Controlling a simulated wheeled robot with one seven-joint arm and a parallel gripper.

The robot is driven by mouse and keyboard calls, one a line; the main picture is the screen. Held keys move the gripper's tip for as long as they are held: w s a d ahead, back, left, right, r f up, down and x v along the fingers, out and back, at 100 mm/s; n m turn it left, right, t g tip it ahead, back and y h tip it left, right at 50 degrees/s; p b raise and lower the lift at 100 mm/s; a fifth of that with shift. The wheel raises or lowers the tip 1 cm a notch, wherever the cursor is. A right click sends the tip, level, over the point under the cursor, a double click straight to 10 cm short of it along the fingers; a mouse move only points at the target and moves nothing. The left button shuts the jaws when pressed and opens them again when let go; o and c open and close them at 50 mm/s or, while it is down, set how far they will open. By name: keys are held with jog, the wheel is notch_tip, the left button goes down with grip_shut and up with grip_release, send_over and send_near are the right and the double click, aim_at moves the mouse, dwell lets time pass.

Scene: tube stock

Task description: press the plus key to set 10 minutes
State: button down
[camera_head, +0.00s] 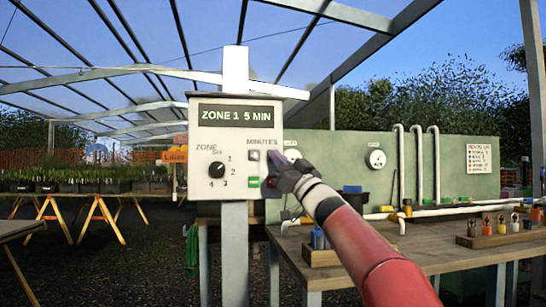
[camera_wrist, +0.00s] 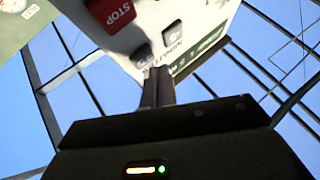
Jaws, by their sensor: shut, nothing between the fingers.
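The pale control box (camera_head: 214,140) hangs on a post, and its dark display (camera_head: 237,114) reads ZONE 1 5 MIN. Under the word MINUTES, one light key (camera_head: 254,155) shows; the spot to its right is covered by my gripper (camera_head: 274,158). In the wrist view my gripper (camera_wrist: 158,71) is shut and empty, its tips close by a grey key (camera_wrist: 142,55) on the box face. A second grey key (camera_wrist: 171,32) lies beside it. I cannot read the signs on these keys, nor tell whether the tips touch one.
The red STOP key (camera_wrist: 111,13) is near the fingers. A black zone knob (camera_head: 217,170) and a green key (camera_head: 254,194) are on the box. A workbench (camera_head: 430,245) with tool blocks and a green pipe panel (camera_head: 330,150) stand to the right.

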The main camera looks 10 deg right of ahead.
jog(key=shift+w, duration=0.1)
dwell(0.5)
jog(key=shift+w+p, duration=0.3)
jog(key=shift+p, duration=0.25)
jog(key=shift+w+p, duration=0.4)
dwell(0.4)
jog(key=shift+s, duration=0.1)
jog(key=shift+s+b, duration=0.45)
jog(key=shift+s, duration=0.3)
jog(key=shift+s, duration=0.1)
jog(key=shift+s+b, duration=1.25)
jog(key=shift+s, duration=1.1)
